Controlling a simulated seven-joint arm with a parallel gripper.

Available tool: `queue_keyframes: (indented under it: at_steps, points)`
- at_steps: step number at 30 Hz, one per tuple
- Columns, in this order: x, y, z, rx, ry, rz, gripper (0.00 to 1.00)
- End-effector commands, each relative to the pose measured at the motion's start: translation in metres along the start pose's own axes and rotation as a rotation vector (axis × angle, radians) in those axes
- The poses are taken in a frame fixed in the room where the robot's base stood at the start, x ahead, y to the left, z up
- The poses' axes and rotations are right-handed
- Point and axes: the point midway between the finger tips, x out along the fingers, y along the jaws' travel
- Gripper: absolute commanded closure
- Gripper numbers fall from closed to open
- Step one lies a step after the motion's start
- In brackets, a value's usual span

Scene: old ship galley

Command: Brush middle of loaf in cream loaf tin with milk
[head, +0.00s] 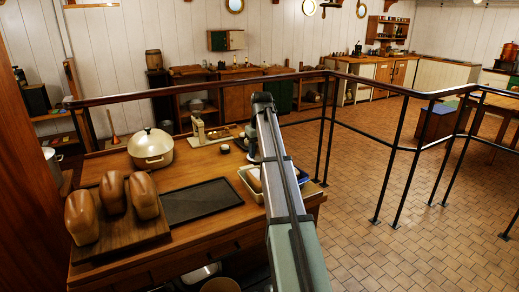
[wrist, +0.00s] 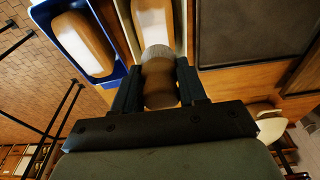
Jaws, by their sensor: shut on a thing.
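In the wrist view my gripper (wrist: 158,82) is shut on a brush, gripping its brown wooden handle (wrist: 160,88). The pale bristles (wrist: 157,54) point at the loaf (wrist: 181,20) in the cream loaf tin (wrist: 127,22). The bristles overlap the near part of this loaf; I cannot tell whether they touch it. A white patch (wrist: 152,18) covers part of its top, and the view cuts off its far end. In the head view the cream tin (head: 245,184) shows beside my arm, which hides much of it and the brush.
A blue tin (wrist: 52,50) beside it holds another loaf (wrist: 92,40) with a white patch. A dark tray (head: 200,201), a board (head: 120,238) with three loaves and a lidded cream pot (head: 151,147) stand left on the counter. A dark railing (head: 190,88) runs behind.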

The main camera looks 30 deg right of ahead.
Motion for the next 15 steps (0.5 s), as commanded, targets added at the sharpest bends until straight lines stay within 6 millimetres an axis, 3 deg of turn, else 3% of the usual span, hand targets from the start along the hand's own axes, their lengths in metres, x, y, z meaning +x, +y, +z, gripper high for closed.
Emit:
queue_keyframes:
  at_steps: [3, 15]
  points:
    - [0.0, -0.014, 0.018, -0.001, 0.0, 0.0, 0.87]
    - [0.028, -0.015, 0.022, -0.001, -0.002, 0.0, 0.87]
